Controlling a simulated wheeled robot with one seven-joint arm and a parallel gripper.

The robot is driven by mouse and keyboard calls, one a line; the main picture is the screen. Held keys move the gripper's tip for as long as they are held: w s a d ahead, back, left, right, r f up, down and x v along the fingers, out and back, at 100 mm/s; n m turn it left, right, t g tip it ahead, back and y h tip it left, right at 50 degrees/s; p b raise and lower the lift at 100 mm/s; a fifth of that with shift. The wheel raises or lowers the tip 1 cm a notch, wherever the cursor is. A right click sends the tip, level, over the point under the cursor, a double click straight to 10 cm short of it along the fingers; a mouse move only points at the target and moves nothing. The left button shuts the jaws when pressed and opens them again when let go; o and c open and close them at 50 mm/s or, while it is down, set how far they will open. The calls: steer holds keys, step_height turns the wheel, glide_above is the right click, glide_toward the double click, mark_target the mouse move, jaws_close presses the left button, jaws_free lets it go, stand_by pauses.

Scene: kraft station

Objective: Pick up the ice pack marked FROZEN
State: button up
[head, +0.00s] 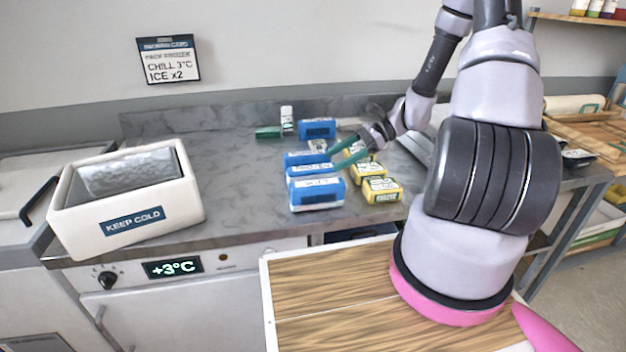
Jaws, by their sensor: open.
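Several blue ice packs with white labels sit on the grey counter. One blue pack (317,195) is at the front, one (300,158) lies just behind it, and one (317,129) is at the back. The label writing is too small to read, so I cannot tell which is marked FROZEN. My gripper (337,157) is open and its green fingers reach left over the middle of the group, near the blue pack behind the front one. The fingers partly hide the packs there. I see nothing between them.
Yellow packs (382,191) stand right of the blue ones. A white bottle (287,120) and a green box (268,132) are behind. A white KEEP COLD box (190,198) stands at left. Clear counter (235,185) lies between. A wall sign (168,60) reads CHILL 3°C, ICE x2.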

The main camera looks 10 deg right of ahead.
mark_target(319, 166)
steer(key=shift+r+x, duration=0.15)
steer(key=shift+x, duration=1.2)
steer(key=shift+r+x, duration=0.15)
steer(key=shift+x, duration=1.25)
steer(key=shift+a, duration=0.15)
jaws_close()
